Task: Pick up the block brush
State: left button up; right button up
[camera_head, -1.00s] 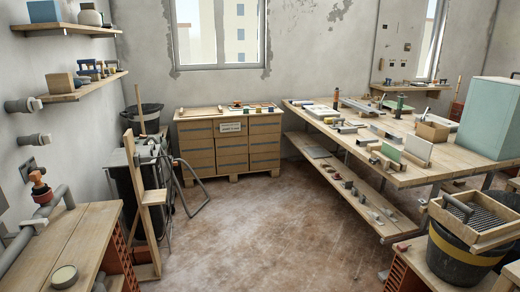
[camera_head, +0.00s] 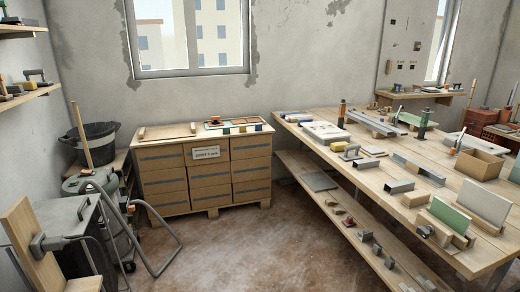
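I cannot single out the block brush with certainty; the small items are too small to tell apart. More small items lie on the bench's lower shelf (camera_head: 337,222). Neither of my grippers is in view.
A cardboard-coloured drawer unit (camera_head: 207,168) stands below the window. A black bucket (camera_head: 91,141) and a grey machine with a bent tube frame (camera_head: 67,226) stand at the left, with an upright plank (camera_head: 32,241). The brown floor (camera_head: 240,255) between is clear.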

aim_at(300, 121)
jog(key=i, duration=2.05)
